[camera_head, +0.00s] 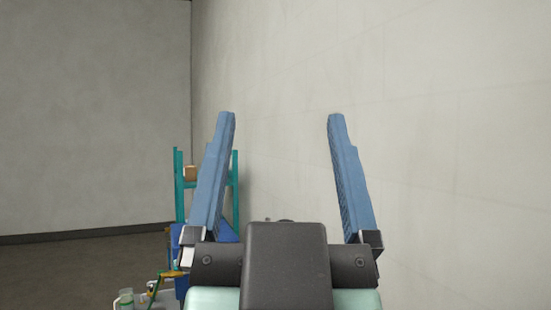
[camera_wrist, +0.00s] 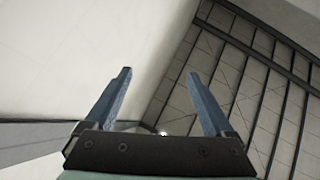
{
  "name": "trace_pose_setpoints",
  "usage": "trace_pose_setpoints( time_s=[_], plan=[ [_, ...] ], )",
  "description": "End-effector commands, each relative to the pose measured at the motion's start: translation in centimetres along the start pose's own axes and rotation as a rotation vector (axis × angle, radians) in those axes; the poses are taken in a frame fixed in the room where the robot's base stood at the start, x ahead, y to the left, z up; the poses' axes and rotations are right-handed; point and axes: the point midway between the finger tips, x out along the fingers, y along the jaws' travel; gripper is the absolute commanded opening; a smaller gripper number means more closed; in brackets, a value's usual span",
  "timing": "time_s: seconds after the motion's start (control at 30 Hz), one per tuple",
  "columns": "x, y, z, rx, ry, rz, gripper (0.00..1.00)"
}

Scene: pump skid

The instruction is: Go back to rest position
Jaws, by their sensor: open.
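My gripper (camera_head: 281,118) is raised in the middle of the head view, with its two blue fingers spread wide and nothing between them. It also shows in the wrist view (camera_wrist: 160,75), open and empty, with wall and a panelled, beamed surface behind it. The fingers stand apart from the pale wall in the head view as far as I can tell. My gripper's dark body hides part of what lies low in the middle of the head view.
A teal rack (camera_head: 179,190) with a small brown box (camera_head: 191,173) stands at the left behind my gripper. A small pale container (camera_head: 126,299) shows at the bottom left. A pale wall (camera_head: 450,150) fills the right side. Bare floor (camera_head: 80,265) lies at the left.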

Motion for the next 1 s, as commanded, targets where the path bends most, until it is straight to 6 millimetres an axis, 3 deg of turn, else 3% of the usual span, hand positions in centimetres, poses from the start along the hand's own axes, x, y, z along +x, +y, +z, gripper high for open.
trace_pose_setpoints(
  time_s=[0.1,0.43,0.8,1.0],
  plan=[
    [-0.1,-0.6,-1.8,-0.025,0.054,-0.01,0.88],
    [-0.1,-0.6,-1.7,-0.027,0.053,-0.01,0.88],
    [-4.9,-0.5,3.5,-0.018,0.051,-0.016,0.88],
    [-5.2,-0.6,3.7,-0.016,0.051,-0.017,0.88]
  ],
)
